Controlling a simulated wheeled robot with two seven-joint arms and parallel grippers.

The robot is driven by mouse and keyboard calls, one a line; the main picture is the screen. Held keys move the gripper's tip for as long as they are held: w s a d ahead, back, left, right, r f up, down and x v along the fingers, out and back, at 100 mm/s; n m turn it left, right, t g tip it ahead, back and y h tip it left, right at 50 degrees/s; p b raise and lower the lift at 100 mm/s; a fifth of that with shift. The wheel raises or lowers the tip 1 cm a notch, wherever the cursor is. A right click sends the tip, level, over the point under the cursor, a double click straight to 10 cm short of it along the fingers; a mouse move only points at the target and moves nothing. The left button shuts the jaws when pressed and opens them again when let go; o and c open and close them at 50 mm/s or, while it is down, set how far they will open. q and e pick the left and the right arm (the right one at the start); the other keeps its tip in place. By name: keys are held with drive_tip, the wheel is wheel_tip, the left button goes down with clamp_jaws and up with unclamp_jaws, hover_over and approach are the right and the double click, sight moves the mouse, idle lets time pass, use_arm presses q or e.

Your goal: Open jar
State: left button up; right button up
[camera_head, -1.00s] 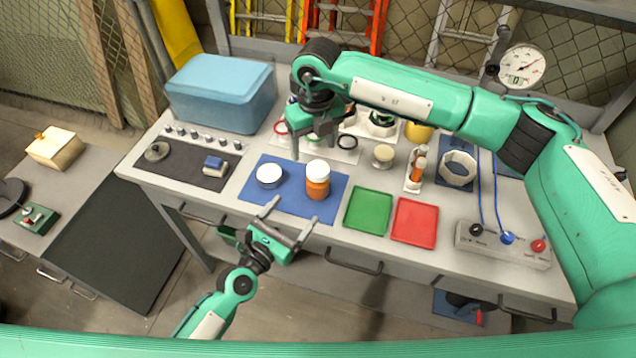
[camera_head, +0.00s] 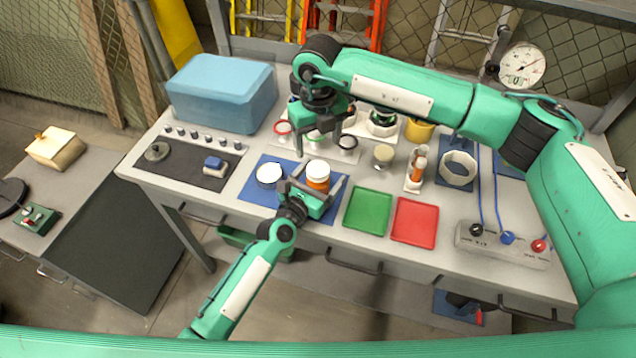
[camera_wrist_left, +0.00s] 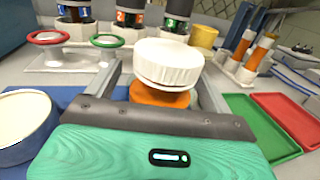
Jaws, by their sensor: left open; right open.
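An orange jar (camera_head: 318,184) with a white lid (camera_head: 318,168) stands upright on the blue mat (camera_head: 258,193). In the left wrist view the ribbed white lid (camera_wrist_left: 168,62) sits on the orange jar body (camera_wrist_left: 160,97). My left gripper (camera_head: 318,182) is open, with one finger on each side of the jar; whether they touch it cannot be told. My right gripper (camera_head: 319,148) is open and empty, pointing down above the back of the table, behind the jar.
A white round container (camera_head: 269,174) stands left of the jar on the mat. A green tray (camera_head: 368,211) and a red tray (camera_head: 414,222) lie to the right. Colored rings on a clear holder (camera_head: 315,140) are at the back, near my right gripper.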

sight(318, 168)
use_arm(q)
drive_tip(key=shift+w+d, duration=0.1)
drive_tip(key=shift+w, duration=0.05)
clamp_jaws()
use_arm(e)
drive_tip(key=m, duration=1.3)
drive_tip(key=shift+m, duration=0.3)
drive_tip(key=shift+f, duration=4)
drive_tip(key=shift+c, duration=0.4)
drive_tip(key=c, duration=1)
